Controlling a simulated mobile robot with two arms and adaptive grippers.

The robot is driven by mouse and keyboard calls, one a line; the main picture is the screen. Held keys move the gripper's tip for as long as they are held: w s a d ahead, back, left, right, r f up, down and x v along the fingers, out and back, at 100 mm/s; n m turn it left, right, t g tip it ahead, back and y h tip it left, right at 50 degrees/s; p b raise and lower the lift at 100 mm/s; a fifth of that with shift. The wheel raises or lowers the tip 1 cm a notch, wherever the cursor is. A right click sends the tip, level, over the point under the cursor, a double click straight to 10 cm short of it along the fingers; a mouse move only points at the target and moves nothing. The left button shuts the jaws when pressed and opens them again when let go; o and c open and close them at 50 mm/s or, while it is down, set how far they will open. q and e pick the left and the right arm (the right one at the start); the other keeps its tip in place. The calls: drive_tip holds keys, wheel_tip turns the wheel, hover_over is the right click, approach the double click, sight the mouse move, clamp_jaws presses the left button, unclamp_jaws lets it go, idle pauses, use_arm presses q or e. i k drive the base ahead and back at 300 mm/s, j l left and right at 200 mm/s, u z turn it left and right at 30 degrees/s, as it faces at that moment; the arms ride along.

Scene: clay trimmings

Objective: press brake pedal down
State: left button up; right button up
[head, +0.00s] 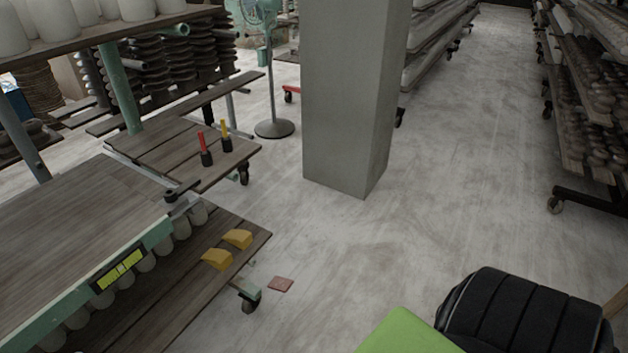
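A small flat red pad (281,284) sits low by the floor, just right of the near cart's black caster (250,300). It looks like the brake pedal, but whether it is joined to the caster cannot be made out. It appears flat, and whether it is raised or pressed cannot be told at this size. Neither of my grippers is in view.
The near wooden cart (70,225) fills the left. Two yellow wedges (217,259) lie on its lower deck. A grey pillar (340,95) stands ahead, and a black padded object (525,318) is at bottom right. Open floor (430,215) lies between.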

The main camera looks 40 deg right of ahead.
sight(280, 284)
drive_tip(key=z, duration=1.1)
